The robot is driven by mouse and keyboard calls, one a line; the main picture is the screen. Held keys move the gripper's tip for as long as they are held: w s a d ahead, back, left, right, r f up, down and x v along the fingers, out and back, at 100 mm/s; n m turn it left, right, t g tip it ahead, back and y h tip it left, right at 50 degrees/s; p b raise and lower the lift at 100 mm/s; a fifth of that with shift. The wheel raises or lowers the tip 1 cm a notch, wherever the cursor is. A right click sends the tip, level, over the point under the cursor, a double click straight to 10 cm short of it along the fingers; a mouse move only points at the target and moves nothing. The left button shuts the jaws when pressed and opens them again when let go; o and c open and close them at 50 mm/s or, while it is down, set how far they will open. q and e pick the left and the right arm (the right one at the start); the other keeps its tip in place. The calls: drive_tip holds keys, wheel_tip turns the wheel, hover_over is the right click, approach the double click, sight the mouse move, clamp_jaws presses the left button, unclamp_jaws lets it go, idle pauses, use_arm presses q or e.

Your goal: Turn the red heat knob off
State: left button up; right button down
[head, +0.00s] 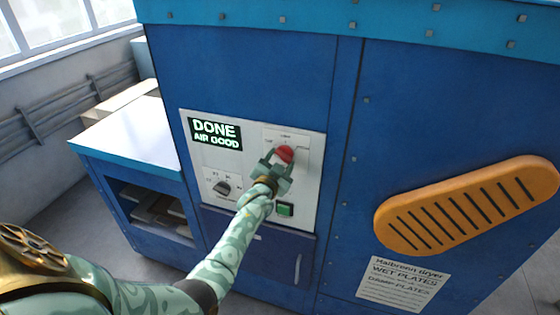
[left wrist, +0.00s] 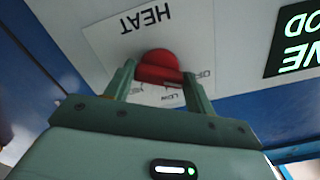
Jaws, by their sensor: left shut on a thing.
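The red heat knob (head: 286,153) sits on the pale control panel (head: 309,185) of the blue dryer. It also shows in the left wrist view (left wrist: 158,60), below the upside-down word HEAT, with small labels partly hidden around it; one reads LOW. My left gripper (head: 278,160) is at the knob, with one finger on each side of it, shut on it. The knob's exact pointing direction is hard to tell. My right gripper is not in view.
A lit display (head: 216,134) reads DONE, AIR GOOD. A dark dial (head: 222,188) and a green button (head: 285,209) sit lower on the panel. A big orange slotted handle-like piece (head: 460,207) sticks out at right. A white-topped cabinet (head: 135,140) stands left.

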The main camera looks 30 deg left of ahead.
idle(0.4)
use_arm(q)
drive_tip(key=o, duration=1)
drive_tip(key=v, duration=1.6)
drive_tip(key=shift+s+f+b, duration=0.1)
drive_tip(key=shift+s+b, duration=0.05)
drive_tip(key=shift+b, duration=0.2)
